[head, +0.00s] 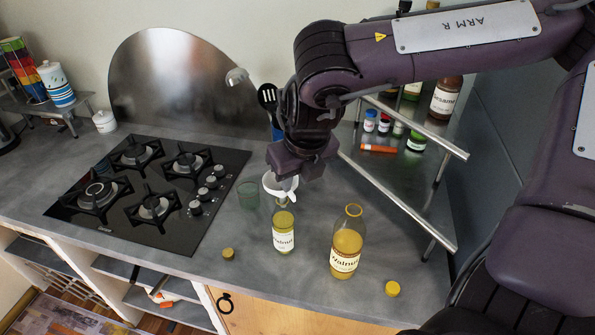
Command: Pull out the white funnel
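The white funnel (271,187) sits at the mouth of the left walnut oil bottle (284,236), which stands upright on the grey counter. My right gripper (288,176) points down right over the funnel and covers part of its rim. Its fingers are mostly hidden, so I cannot tell whether they are open or shut on the funnel. A second, open walnut bottle (346,246) stands to the right. My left gripper is not in view.
A green glass (248,195) stands close left of the funnel. Yellow caps lie at the counter front, left (228,254) and right (392,288). A black gas hob (150,190) is at left. A metal rack (408,215) with jars stands at right.

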